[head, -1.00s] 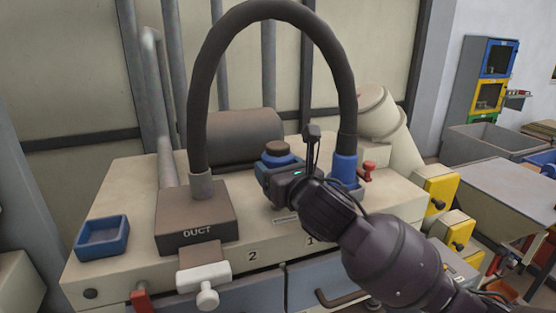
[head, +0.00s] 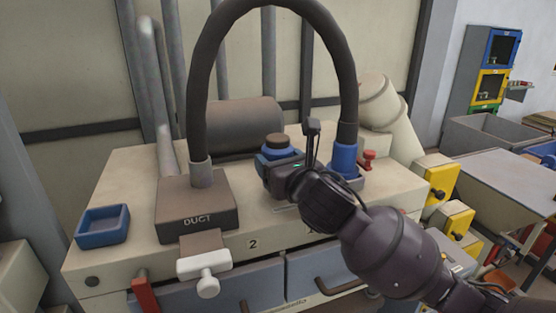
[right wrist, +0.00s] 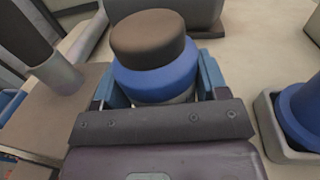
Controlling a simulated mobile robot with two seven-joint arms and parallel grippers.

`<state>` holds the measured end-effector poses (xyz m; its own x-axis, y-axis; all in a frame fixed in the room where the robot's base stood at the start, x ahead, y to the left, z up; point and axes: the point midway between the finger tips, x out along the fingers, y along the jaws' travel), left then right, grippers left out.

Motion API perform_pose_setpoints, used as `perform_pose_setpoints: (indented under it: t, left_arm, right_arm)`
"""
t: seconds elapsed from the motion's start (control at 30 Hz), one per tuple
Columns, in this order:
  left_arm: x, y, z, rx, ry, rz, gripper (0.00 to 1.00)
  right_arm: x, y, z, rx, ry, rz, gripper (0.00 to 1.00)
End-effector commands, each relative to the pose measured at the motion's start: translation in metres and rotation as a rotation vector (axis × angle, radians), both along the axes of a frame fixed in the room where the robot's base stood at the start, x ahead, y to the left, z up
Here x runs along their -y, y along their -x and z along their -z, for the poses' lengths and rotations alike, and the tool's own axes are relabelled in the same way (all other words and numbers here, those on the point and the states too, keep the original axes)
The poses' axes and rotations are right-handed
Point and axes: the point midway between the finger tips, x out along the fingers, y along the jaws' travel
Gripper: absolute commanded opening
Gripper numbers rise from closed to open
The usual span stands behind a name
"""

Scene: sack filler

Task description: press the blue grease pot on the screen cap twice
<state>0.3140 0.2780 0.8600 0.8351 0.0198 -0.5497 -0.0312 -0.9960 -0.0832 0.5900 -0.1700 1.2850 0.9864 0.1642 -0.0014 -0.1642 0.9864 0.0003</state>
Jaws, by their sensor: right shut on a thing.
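The blue pot (head: 272,153) with a dark brown top stands upright on the machine's cream top, just right of the duct box. My right gripper (head: 287,165) is shut on it, reaching in from the right. In the right wrist view the pot (right wrist: 155,80) sits between my blue fingertips, with a paler strip showing under its blue body. My gripper hides its foot, so I cannot tell what it rests on. I cannot pick out the screen cap for certain. My left gripper is not in view.
A dark hose arches over the pot from the duct box (head: 197,219) to a blue cylinder (head: 344,158) close on the right. A blue tray (head: 103,225) lies at the left. A red knob (head: 369,160) stands behind right. Two yellow boxes (head: 441,178) are on the right side.

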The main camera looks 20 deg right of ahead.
Motion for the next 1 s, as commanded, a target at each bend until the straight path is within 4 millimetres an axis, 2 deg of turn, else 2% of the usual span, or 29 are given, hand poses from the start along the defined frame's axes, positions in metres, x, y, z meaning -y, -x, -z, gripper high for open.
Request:
perform_pose_setpoints:
  t: [1.0]
  left_arm:
    - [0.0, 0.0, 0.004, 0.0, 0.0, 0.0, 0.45]
  right_arm:
    - [0.0, 0.0, 0.012, 0.0, 0.0, 0.001, 0.34]
